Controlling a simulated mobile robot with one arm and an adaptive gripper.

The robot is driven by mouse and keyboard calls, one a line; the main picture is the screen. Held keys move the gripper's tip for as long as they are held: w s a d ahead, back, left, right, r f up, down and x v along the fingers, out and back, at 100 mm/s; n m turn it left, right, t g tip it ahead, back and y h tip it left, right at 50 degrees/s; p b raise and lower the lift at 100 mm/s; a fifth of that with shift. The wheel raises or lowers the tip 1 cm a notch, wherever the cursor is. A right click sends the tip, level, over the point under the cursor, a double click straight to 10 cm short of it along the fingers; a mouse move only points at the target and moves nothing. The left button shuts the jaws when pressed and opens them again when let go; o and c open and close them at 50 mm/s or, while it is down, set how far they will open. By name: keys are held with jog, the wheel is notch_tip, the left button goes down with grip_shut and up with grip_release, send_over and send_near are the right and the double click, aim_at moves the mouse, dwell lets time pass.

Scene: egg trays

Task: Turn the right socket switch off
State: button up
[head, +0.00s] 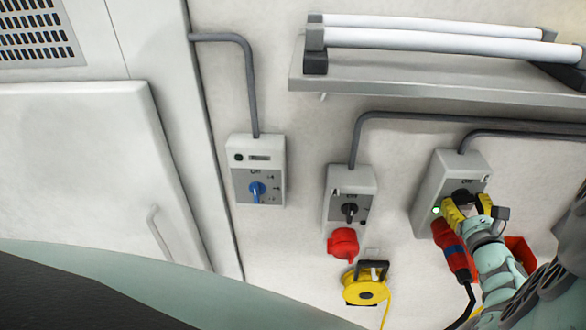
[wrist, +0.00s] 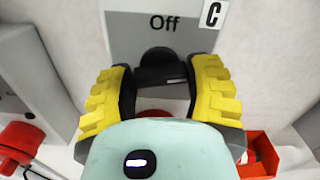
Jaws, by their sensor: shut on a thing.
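The right socket box (head: 430,185), light grey, is mounted on the wall. The white mark on the knob points sideways to the right, not up at "Off". A green light (head: 436,210) shows on the box. My gripper (head: 468,204) is at the switch, its yellow-padded fingers shut on the knob from both sides. The fingers hide part of the knob and the box's lower face.
A red-and-blue plug (head: 453,250) with a black cable hangs below the right box. The middle socket (head: 347,190) has a red outlet (head: 342,243); a yellow cable reel (head: 365,290) hangs below it. A blue-knob switch box (head: 257,160) is further left. A shelf (head: 430,80) runs above.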

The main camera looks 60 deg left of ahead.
jog(key=n+b, duration=0.3)
jog(key=shift+f+n, duration=0.25)
jog(key=shift+n, duration=0.05)
jog(key=n+b, duration=0.4)
jog(key=b, duration=0.2)
jog(key=shift+f+n, duration=0.1)
jog(key=shift+n, duration=0.2)
jog(key=n+b, duration=0.3)
jog(key=b, duration=0.2)
jog(key=shift+n, duration=0.3)
jog(key=n+b, duration=0.1)
jog(key=b, duration=0.1)
jog(key=n+b, duration=0.2)
jog(key=shift+r, duration=0.25)
jog(key=shift+n+b, duration=0.3)
jog(key=shift+b, duration=0.05)
jog(key=o, duration=1.2)
jog(key=shift+r, duration=0.1)
